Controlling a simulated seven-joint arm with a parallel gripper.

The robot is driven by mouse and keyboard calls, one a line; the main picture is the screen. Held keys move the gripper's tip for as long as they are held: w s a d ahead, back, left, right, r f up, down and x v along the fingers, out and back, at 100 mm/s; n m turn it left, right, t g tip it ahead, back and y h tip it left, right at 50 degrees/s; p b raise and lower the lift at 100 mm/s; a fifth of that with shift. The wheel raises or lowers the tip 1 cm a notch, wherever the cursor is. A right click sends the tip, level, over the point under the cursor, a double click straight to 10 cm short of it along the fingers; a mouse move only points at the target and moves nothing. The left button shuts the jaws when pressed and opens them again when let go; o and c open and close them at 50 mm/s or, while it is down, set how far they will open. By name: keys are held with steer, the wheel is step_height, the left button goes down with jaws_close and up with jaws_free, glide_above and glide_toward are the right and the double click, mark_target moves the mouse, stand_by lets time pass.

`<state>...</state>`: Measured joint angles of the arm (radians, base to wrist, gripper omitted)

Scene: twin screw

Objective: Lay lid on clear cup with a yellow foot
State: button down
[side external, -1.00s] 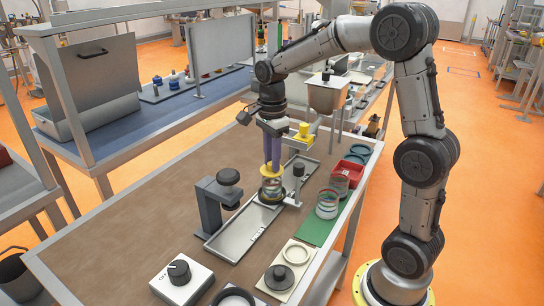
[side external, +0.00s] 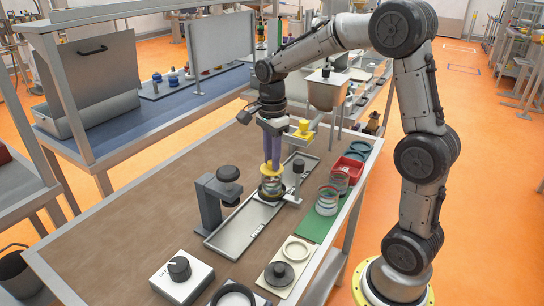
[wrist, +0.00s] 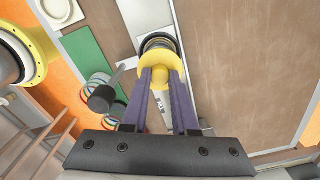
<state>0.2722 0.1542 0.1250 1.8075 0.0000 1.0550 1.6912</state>
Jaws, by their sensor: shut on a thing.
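My gripper (wrist: 161,92) points down with its two purple fingers shut on a yellow round lid (wrist: 160,68). The lid also shows in the side external view (side external: 271,168). Directly below it a clear cup (side external: 271,182) stands upright on a dark round seat (side external: 271,193). In the wrist view the lid covers most of the cup, and only the dark, ringed far edge shows beyond it. Whether the lid touches the cup's rim cannot be told. The cup's foot is too small and hidden for its colour to be read.
A dark post with a round head (side external: 229,173) stands left of the cup, and a black knob on a stem (side external: 298,166) stands close on its right. A grey tray (side external: 240,230) lies in front. Striped clear cups (side external: 327,200) stand on a green mat (side external: 316,228) to the right.

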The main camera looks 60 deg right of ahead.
steer(key=shift+f, duration=0.5)
stand_by(0.7)
stand_by(0.5)
steer(key=shift+c, duration=0.2)
jaws_free()
steer(key=shift+r, duration=0.1)
stand_by(0.4)
steer(key=shift+r, duration=3.45)
